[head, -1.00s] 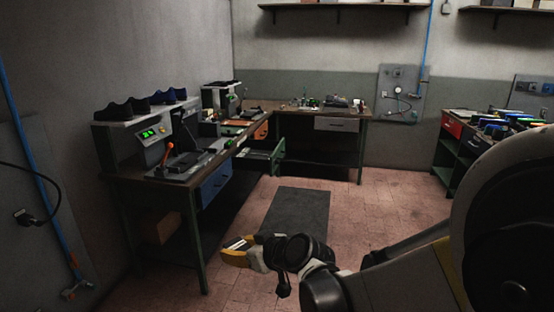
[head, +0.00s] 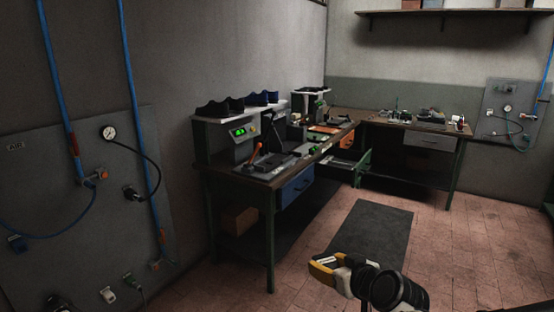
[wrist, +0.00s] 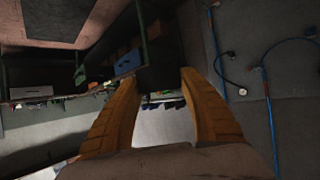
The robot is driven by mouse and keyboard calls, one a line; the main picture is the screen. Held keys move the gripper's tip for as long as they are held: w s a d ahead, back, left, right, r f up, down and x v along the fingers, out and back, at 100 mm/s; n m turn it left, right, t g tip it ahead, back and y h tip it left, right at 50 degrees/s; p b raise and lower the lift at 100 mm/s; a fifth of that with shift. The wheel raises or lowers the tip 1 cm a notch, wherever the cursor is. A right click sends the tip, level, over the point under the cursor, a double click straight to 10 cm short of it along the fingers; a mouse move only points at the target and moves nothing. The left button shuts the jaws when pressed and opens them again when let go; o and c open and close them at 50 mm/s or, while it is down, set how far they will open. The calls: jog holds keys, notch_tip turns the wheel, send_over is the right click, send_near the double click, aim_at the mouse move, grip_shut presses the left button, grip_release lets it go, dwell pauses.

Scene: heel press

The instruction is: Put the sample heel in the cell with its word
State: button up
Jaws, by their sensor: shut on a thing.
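My gripper (head: 322,268) is low in the head view, above the tiled floor and well in front of the workbench. In the wrist view its two orange fingers (wrist: 158,85) stand apart with a dark block, seemingly the sample heel (wrist: 158,78), between their tips. The block is in shadow, so I cannot make out its shape or any word on it. No cell with a word can be made out in either view.
A workbench (head: 270,183) runs along the wall with a press, an orange lever and a green display (head: 240,132). A dark mat (head: 375,232) lies on clear floor. A wall panel with hoses and a gauge (head: 109,133) is at left.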

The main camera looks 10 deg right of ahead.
jog(key=s+f+m+h, duration=0.1)
jog(key=s+f+h, duration=0.1)
jog(key=shift+s+f+m, duration=0.25)
jog(key=shift+f+m, duration=0.15)
jog(key=shift+s+f+m+h, duration=0.1)
jog(key=shift+s+m+h, duration=0.4)
jog(key=shift+s, duration=0.25)
